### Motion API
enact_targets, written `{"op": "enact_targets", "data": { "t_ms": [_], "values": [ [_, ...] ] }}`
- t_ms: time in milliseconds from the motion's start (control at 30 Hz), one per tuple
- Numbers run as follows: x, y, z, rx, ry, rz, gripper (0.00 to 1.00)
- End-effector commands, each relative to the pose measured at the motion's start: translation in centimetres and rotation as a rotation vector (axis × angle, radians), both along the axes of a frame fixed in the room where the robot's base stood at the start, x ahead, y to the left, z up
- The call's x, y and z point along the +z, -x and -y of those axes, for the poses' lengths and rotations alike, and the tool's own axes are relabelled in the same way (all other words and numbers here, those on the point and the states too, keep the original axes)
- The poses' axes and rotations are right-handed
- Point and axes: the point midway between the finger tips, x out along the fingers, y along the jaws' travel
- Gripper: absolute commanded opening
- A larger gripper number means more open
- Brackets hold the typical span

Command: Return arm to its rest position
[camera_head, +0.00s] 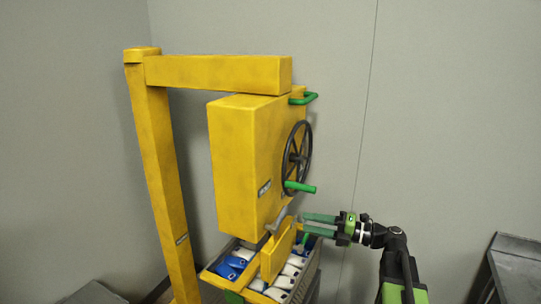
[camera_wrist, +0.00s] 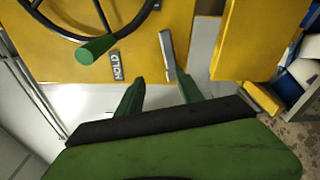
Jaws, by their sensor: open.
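My gripper (camera_head: 305,224) is on my arm at the right of the autoclave, its two green fingers pointing left and apart with nothing visibly held. In the wrist view my gripper (camera_wrist: 159,80) also shows its fingers spread, below a yellow panel. A grey lever (camera_wrist: 167,48) ends close to the right finger; I cannot tell whether they touch. In the head view the grey lever (camera_head: 280,220) slants beneath the yellow housing (camera_head: 233,155). My arm is bent, with its elbow at the lower right.
A black handwheel (camera_head: 296,158) with a green knob (camera_head: 300,187) is just above my gripper. A basket (camera_head: 316,266) of blue and white items stands below. A yellow post (camera_head: 162,170) is at left. A grey surface (camera_head: 517,262) is at the right edge.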

Motion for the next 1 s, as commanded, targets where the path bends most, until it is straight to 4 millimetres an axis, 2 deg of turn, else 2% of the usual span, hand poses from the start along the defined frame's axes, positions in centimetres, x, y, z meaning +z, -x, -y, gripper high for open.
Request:
{"op": "enact_targets", "data": {
  "t_ms": [33,133,200,300,400,467,567,700,800,900,1000],
  "values": [
    [0.3,0.5,-3.0,0.045,0.032,-0.012,0.44],
    [-1.7,1.8,-7.6,0.121,0.158,-0.019,0.44],
    [-3.7,3.0,-10.2,0.186,0.298,0.046,0.44],
    [-7.1,5.1,-12.8,0.317,0.537,0.227,0.44],
    [-10.2,6.9,-13.8,0.480,0.761,0.449,0.44],
    [-12.0,8.0,-13.7,0.604,0.890,0.604,0.44],
    [-14.7,9.7,-12.4,0.868,1.082,0.896,0.44],
    [-17.4,11.3,-8.3,1.333,1.233,1.317,0.44],
    [-18.6,11.9,-4.5,1.691,1.213,1.584,0.44],
    [-18.9,12.2,-1.6,2.008,1.084,1.810,0.44],
    [-18.9,12.2,-0.3,2.210,0.914,1.991,0.44]
  ]
}}
